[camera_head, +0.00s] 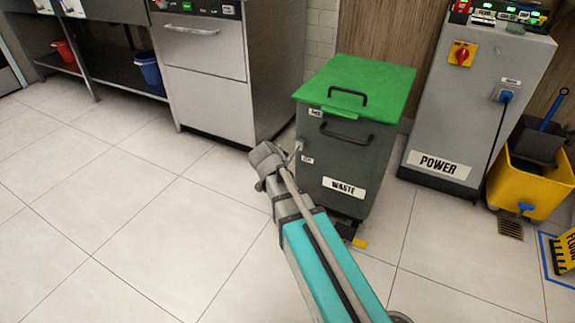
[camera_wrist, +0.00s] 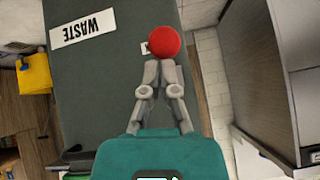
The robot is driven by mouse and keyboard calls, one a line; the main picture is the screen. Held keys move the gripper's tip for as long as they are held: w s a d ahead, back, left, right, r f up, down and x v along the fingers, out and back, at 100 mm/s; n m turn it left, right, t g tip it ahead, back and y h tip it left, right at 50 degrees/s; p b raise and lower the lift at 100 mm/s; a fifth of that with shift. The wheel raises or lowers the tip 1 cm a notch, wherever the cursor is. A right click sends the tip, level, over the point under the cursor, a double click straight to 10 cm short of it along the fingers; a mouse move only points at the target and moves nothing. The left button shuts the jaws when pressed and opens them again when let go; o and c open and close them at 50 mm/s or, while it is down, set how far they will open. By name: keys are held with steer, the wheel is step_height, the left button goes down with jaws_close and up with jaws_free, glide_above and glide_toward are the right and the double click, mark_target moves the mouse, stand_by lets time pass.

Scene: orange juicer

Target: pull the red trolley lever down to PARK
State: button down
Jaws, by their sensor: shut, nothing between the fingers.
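The red ball knob (camera_wrist: 164,42) of the lever shows in the wrist view, just beyond my fingertips. My gripper (camera_wrist: 160,66) is shut and empty, its tips close to the knob's lower edge; I cannot tell whether they touch it. In the head view the end of my arm is beside the left side of the green-lidded waste trolley (camera_head: 345,150), and the red knob is hidden there. Two small white labels sit on that trolley, an upper one (camera_head: 315,112) and a lower one (camera_head: 307,160), too small to read surely.
A steel dishwasher (camera_head: 205,75) stands to the left behind the trolley. A grey power cabinet (camera_head: 470,95) and a yellow mop bucket (camera_head: 525,185) stand to the right. The tiled floor (camera_head: 90,220) at left is clear.

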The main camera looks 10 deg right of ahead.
steer(key=shift+f+b, duration=0.3)
steer(key=shift+f, duration=0.15)
steer(key=shift+s, duration=0.15)
